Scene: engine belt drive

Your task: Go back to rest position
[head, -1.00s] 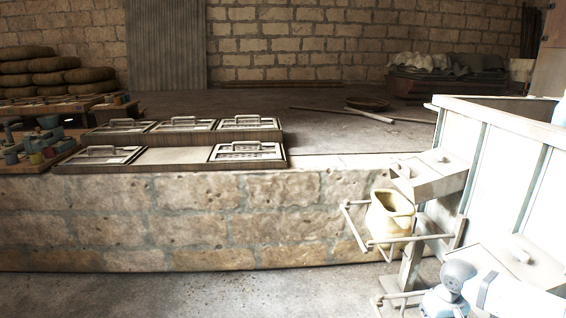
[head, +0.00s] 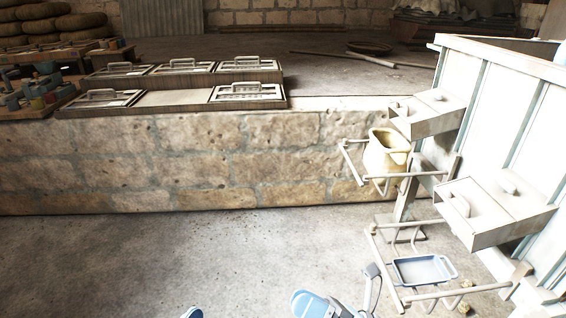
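My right arm reaches in at the bottom centre, with a blue and white link (head: 312,304). My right gripper (head: 372,285) appears as a grey, narrow shape beside it, partly cut off by the bottom edge. I cannot make out whether its fingers are apart, and no object shows in it. It is left of the lower rail rack and apart from the blue-grey tray (head: 423,270) there. A small blue piece, likely of my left arm, shows at the bottom edge; my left gripper is out of view.
A cream jug (head: 385,158) stands in the upper rail rack. Pale boxes (head: 495,205) stick out from the panelled bin (head: 510,110) at right. Framed panels with handles (head: 180,85) lie on the stone ledge (head: 150,165). The floor (head: 120,265) at left is clear.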

